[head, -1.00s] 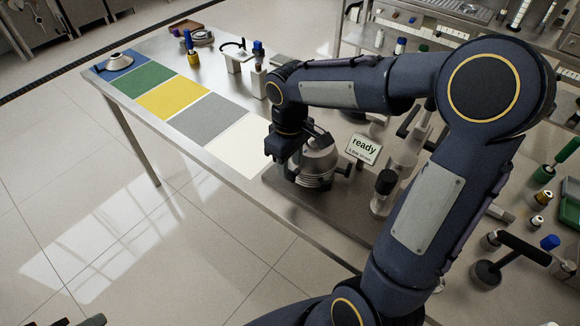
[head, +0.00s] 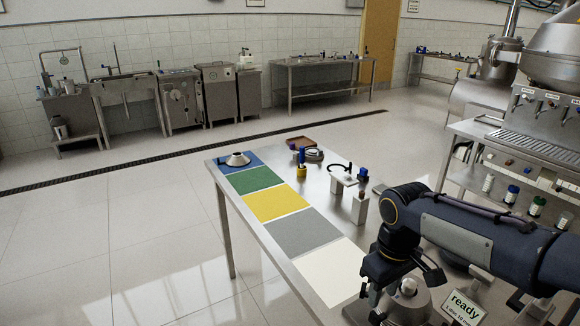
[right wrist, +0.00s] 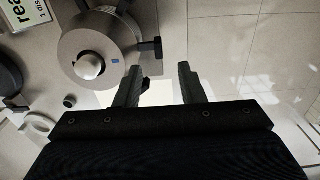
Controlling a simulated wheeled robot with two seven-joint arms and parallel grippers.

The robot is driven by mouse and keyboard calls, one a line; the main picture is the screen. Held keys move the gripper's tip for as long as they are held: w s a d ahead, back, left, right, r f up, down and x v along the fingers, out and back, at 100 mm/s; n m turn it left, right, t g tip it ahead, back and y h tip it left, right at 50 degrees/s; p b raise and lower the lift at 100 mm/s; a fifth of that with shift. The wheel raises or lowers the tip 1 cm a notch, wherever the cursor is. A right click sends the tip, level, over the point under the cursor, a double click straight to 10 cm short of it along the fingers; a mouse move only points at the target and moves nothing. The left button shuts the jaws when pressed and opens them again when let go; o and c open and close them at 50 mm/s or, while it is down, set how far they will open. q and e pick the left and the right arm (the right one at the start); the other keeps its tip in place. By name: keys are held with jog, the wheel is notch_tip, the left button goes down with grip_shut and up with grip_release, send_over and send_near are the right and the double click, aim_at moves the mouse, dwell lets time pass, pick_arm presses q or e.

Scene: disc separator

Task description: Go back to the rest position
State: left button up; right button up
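My right gripper (head: 378,292) is at the lower right of the head view, beside a round steel bowl unit (head: 410,306) with a pale knob on top. In the right wrist view, the two fingers of my right gripper (right wrist: 158,84) stand apart with nothing between them. The steel bowl unit (right wrist: 112,36) lies just left of the fingers there. A sign reading "ready" (head: 464,308) stands right of the bowl. My left gripper is in neither view.
The steel table carries blue, green, yellow (head: 275,203), grey (head: 302,232) and white (head: 332,272) mats. A conical metal part (head: 236,160) sits on the blue mat (head: 226,168). A rack with bottles (head: 515,190) stands at the right. Open floor (head: 110,240) lies left.

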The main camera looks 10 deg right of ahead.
jog(key=s+a+m+t+y, duration=0.2)
jog(key=s+m, duration=0.1)
jog(key=s, duration=0.5)
jog(key=s+a+f+m+t+y, duration=0.1)
jog(key=s+a+m+t, duration=0.1)
jog(key=s, duration=0.6)
jog(key=shift+s+f+m+t+y, duration=0.15)
jog(key=shift+s+m+t+y, duration=0.2)
jog(key=shift+m+t, duration=0.3)
